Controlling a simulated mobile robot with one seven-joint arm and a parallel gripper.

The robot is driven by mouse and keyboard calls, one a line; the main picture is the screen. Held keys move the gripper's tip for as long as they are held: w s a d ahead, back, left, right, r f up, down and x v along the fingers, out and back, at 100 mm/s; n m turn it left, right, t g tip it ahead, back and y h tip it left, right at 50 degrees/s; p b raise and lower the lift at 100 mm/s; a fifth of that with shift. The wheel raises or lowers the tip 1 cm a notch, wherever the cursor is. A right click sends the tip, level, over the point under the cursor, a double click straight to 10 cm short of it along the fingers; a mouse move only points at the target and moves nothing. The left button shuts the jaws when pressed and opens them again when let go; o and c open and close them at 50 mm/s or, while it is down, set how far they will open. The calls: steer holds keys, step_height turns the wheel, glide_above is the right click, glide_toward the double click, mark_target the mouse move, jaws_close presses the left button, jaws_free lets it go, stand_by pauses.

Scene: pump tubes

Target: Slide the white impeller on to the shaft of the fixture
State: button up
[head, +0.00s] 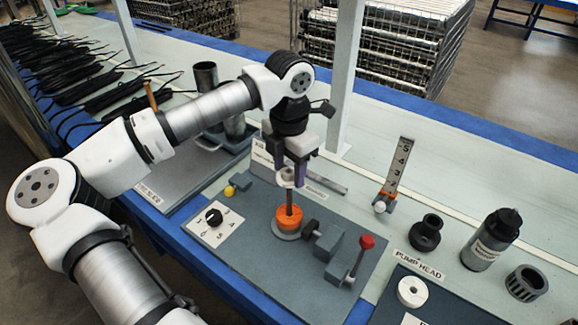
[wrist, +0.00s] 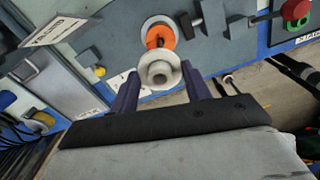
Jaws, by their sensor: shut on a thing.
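My gripper (head: 292,172) is shut on the white impeller (head: 284,179), which sits between the purple fingertips. The impeller is above the fixture's upright dark shaft (head: 290,204), close to its top in the head view. The shaft rises from an orange hub (head: 289,218) on a pale disc on the grey fixture plate (head: 245,262). In the wrist view the impeller (wrist: 159,70) shows its centre hole, between the fingers of my gripper (wrist: 160,80). The orange hub (wrist: 160,37) shows just beyond it. I cannot tell whether the shaft tip enters the hole.
A numbered dial (head: 214,217), a yellow knob (head: 229,191) and a red-knobbed lever (head: 367,242) stand around the shaft. A white ring (head: 412,291) lies on the plate at the right. A black-capped bottle (head: 490,240) and dark fittings stand behind it.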

steer(key=shift+f, duration=0.4)
steer(key=o, duration=1)
steer(key=shift+r, duration=0.1)
step_height(320, 180, up, 14)
steer(key=shift+f, duration=0.1)
